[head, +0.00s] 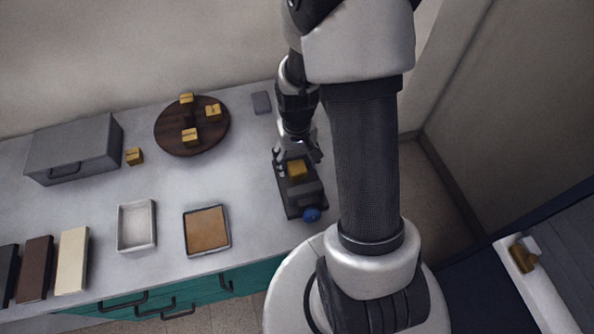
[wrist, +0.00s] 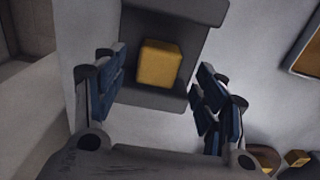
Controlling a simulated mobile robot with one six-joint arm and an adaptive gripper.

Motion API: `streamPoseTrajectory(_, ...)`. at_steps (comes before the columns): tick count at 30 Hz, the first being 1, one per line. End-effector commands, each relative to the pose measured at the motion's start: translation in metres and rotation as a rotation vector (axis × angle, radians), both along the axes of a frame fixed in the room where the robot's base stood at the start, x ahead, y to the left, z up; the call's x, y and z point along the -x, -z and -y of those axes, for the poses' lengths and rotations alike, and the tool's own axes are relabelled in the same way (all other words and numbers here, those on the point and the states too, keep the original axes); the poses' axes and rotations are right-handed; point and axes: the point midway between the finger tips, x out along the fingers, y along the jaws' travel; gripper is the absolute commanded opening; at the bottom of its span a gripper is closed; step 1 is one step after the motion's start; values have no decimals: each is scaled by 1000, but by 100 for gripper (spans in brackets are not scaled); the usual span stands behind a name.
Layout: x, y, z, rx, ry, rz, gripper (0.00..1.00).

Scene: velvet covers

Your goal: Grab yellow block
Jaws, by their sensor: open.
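A yellow block (head: 297,169) sits on a dark grey stand (head: 290,208) near the right end of the counter. In the wrist view the yellow block (wrist: 159,64) lies ahead of my gripper (wrist: 160,85), centred between the two blue-padded fingers and apart from both. My gripper (head: 298,155) is open and empty, just above and behind the block in the head view. Other yellow blocks (head: 190,136) stand on a round dark wooden board (head: 168,146), and one more yellow block (head: 134,156) stands on the counter beside it.
A blue ball-shaped knob (head: 311,214) is at the stand's front end. A grey box with a handle (head: 75,148), a white tray (head: 137,248), a brown-filled tray (head: 207,252) and several upright slabs (head: 72,260) are to the left. The counter between board and trays is clear.

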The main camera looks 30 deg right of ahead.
Motion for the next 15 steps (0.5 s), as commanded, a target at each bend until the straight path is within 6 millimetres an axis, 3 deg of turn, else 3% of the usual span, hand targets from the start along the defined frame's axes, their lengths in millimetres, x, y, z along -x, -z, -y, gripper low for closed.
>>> streamPoseTrajectory(9, -3, 46, 3, -1, 0, -4, 65)
streamPoseTrajectory(15, -4, 48, 3, 0, 0, 0, 65)
